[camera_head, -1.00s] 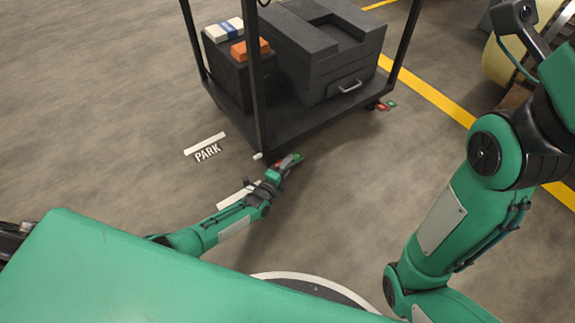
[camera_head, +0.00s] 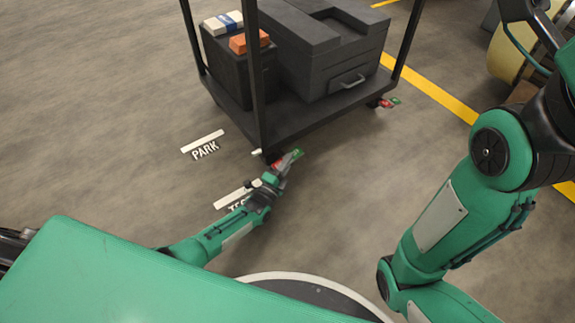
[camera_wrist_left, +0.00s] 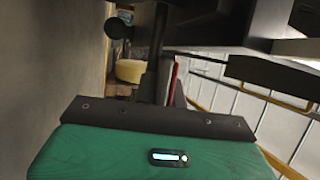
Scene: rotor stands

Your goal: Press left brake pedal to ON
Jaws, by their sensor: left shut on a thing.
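The dark cart (camera_head: 290,118) stands ahead on the floor. The left brake pedal (camera_head: 276,163), with red and green parts, is at its near caster and is partly covered by my gripper. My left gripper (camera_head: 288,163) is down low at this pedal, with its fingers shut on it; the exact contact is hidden. In the left wrist view, a thin red strip (camera_wrist_left: 173,80) shows beside the dark finger. The other pedal (camera_head: 385,103), also red and green, is at the cart's right caster, away from my grippers. My right arm is at the right, but its gripper is outside the view.
The cart carries dark cases (camera_head: 322,50), an orange box (camera_head: 249,41) and a white-blue box (camera_head: 222,23). Its upright posts rise near my left arm. A PARK marking (camera_head: 205,149) is on the floor. Open floor lies to the left; a yellow line (camera_head: 440,97) runs at right.

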